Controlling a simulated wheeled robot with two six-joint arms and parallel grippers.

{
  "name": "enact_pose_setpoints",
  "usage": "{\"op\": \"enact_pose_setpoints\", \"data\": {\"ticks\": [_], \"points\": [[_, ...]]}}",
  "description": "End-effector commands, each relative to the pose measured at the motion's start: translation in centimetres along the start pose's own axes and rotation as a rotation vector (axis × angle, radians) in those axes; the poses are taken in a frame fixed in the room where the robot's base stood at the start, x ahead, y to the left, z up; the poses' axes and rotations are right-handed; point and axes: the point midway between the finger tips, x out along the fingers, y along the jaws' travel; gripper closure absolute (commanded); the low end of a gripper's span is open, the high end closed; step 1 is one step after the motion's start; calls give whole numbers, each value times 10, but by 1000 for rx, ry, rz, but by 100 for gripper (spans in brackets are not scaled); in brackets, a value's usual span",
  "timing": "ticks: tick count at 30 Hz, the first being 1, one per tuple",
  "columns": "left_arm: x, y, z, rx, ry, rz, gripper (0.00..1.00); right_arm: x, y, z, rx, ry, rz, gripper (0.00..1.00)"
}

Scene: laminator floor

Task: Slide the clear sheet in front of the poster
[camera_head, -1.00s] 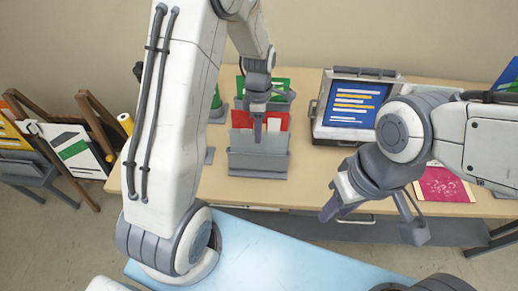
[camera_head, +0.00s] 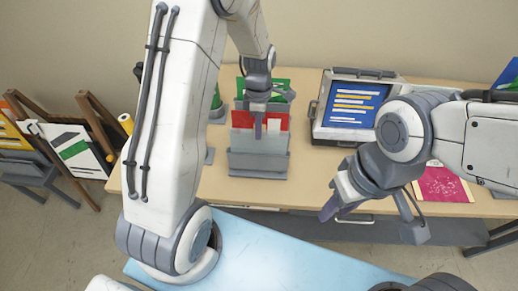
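My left gripper (camera_head: 258,128) points down at the grey stepped holder (camera_head: 258,165) on the table, in front of its red sheet (camera_head: 242,119). A green sheet (camera_head: 280,85) stands behind the red one. A small pale card (camera_head: 274,125) shows beside the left fingertips. My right gripper (camera_head: 331,207) hangs in front of the table's front edge, apart from the holder. I cannot tell whether either gripper is open or shut. A blue poster (camera_head: 354,103) with yellow and white lines stands in a grey case. I cannot make out a clear sheet for certain.
A magenta sheet (camera_head: 443,186) lies on the table (camera_head: 312,168) at the right. Wooden easels (camera_head: 97,118) with a white-and-green poster (camera_head: 75,149) stand at the left. A light blue surface (camera_head: 270,258) lies nearest me. Bare table shows between holder and case.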

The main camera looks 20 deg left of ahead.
Motion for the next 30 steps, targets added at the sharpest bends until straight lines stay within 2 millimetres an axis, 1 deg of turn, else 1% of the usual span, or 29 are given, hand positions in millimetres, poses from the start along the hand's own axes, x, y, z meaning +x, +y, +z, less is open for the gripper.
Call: {"op": "enact_pose_setpoints", "data": {"ticks": [1, 3, 30], "points": [[-8, 0, 0, 0, 0, 2, 100, -7, 0, 0, -1, 0, 0, 61], [-15, 0, 0, 0, 0, 2, 100, -14, -1, -1, -2, 0, 0, 61], [-96, -1, 0, 0, 0, 2, 100, -84, -6, -4, -6, 0, 0, 61]]}}
